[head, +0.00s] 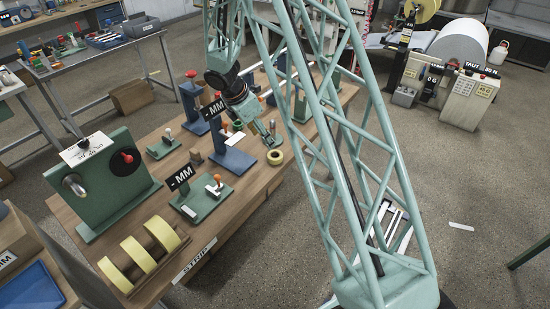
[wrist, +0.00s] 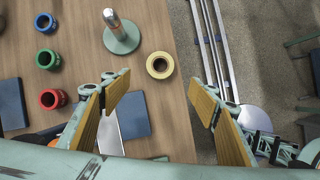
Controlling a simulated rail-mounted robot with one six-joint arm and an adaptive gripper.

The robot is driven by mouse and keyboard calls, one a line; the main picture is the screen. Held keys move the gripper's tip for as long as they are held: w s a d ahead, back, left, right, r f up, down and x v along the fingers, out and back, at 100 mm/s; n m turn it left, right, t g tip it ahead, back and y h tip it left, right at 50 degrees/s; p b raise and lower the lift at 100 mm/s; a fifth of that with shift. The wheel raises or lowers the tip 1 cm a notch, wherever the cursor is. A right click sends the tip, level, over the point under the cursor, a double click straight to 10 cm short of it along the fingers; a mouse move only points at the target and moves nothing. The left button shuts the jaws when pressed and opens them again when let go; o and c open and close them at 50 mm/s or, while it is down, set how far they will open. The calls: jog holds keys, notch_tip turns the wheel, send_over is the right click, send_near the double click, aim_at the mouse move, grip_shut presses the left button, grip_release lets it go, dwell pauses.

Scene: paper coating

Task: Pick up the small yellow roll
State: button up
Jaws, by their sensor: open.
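The small yellow roll (head: 275,157) lies near the right edge of the wooden table in the head view, beside a blue stand. In the wrist view the yellow roll (wrist: 150,65) has a dark centre and sits close to the table edge, ahead of the fingertips and between their lines. My gripper (head: 269,134) is just above and behind the roll in the head view. In the wrist view my gripper (wrist: 160,92) shows its two wood-coloured finger pads spread wide, with nothing between them. The roll is apart from both fingers.
A green round base with a metal post (wrist: 121,32) stands left of the roll. Blue, green and red rings (wrist: 46,60) lie farther left. In the head view, a blue stand (head: 235,160) is close by, and large yellow rolls (head: 139,254) sit at the table's front.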

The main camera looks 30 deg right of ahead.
send_near(274, 154)
jog(key=shift+s+d+f, duration=0.15)
jog(key=shift+s+f, duration=0.25)
jog(key=shift+f, duration=0.25)
jog(key=shift+s+d+f, duration=0.1)
jog(key=shift+s+f, duration=0.35)
jog(key=shift+f, duration=0.2)
jog(key=shift+f, duration=0.1)
jog(key=shift+b+x, duration=0.35)
jog(key=shift+x, duration=2.1)
jog(key=shift+d, duration=0.15)
jog(key=c, duration=1)
